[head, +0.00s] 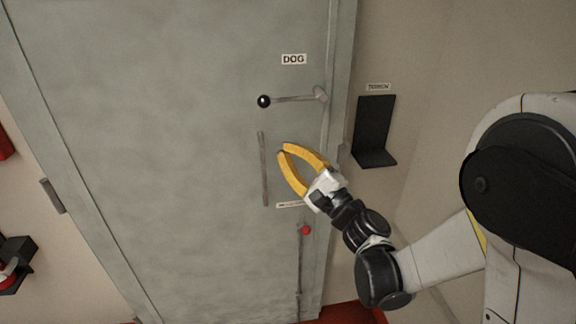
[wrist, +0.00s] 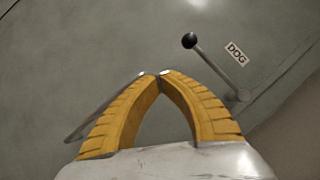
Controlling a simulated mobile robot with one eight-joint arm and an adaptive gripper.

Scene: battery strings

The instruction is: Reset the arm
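My gripper (head: 283,149) has two yellow curved fingers. It is in front of the grey door (head: 190,150), to the right of a vertical bar handle (head: 264,170) and below the DOG lever (head: 295,98). In the wrist view the fingertips (wrist: 157,76) meet, with an empty gap enclosed behind them; nothing is held. The lever, with a black ball knob, lies nearly level in the head view and also shows in the wrist view (wrist: 215,65), apart from the fingers. The bar handle is partly behind the left finger in the wrist view (wrist: 100,112).
A black bracket (head: 374,130) labelled TERRON or similar is on the wall right of the door. A red knob (head: 306,230) tops a rod low on the door. A black holder (head: 17,250) with something red is at far left. A red surface (head: 345,314) lies at the bottom.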

